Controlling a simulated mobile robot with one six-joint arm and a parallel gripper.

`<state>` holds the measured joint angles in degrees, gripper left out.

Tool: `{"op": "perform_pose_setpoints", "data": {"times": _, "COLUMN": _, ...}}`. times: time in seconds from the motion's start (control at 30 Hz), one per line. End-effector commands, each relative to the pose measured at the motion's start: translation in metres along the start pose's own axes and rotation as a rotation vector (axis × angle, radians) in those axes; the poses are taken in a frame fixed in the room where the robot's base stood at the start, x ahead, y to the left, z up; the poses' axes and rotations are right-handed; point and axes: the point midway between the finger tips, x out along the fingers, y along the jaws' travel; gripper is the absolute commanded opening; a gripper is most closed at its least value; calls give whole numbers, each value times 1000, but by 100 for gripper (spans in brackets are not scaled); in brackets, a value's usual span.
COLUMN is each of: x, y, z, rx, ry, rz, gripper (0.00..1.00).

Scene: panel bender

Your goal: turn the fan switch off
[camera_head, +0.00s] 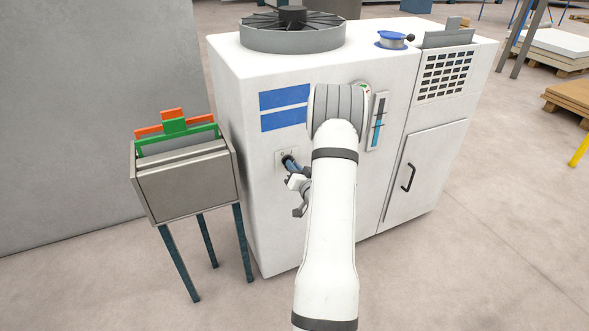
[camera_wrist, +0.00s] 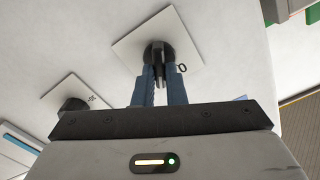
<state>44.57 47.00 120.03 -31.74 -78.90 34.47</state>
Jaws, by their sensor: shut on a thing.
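The fan switch is a black rotary knob (camera_wrist: 158,54) on a white square plate (camera_wrist: 132,42) in the wrist view. An "O" mark shows on the plate beside the knob. In the head view the plate (camera_head: 281,155) is on the front of the white cabinet, left of my arm. My gripper (camera_wrist: 159,70) has its two blue-grey fingers close together, shut on the knob's raised handle. In the head view my gripper (camera_head: 289,164) reaches the plate from the front, and its fingers hide most of the knob.
A second black knob (camera_wrist: 75,104) on its own plate is nearby in the wrist view. The white cabinet (camera_head: 240,85) carries a round fan (camera_head: 292,35) on top. A grey bin on legs (camera_head: 187,182) stands left of it. My arm hides part of the cabinet's front.

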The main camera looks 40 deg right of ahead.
Motion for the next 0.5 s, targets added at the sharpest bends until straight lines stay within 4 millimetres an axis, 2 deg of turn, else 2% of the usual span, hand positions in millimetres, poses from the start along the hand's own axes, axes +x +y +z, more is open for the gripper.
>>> {"op": "perform_pose_setpoints", "data": {"times": 0.27, "x": 0, "y": 2, "z": 6, "rx": -170, "ry": 2, "rz": -1, "gripper": 0}}
{"op": "perform_pose_setpoints", "data": {"times": 0.5, "x": 0, "y": 1, "z": 7, "rx": -393, "ry": 3, "rz": -1, "gripper": 0}}
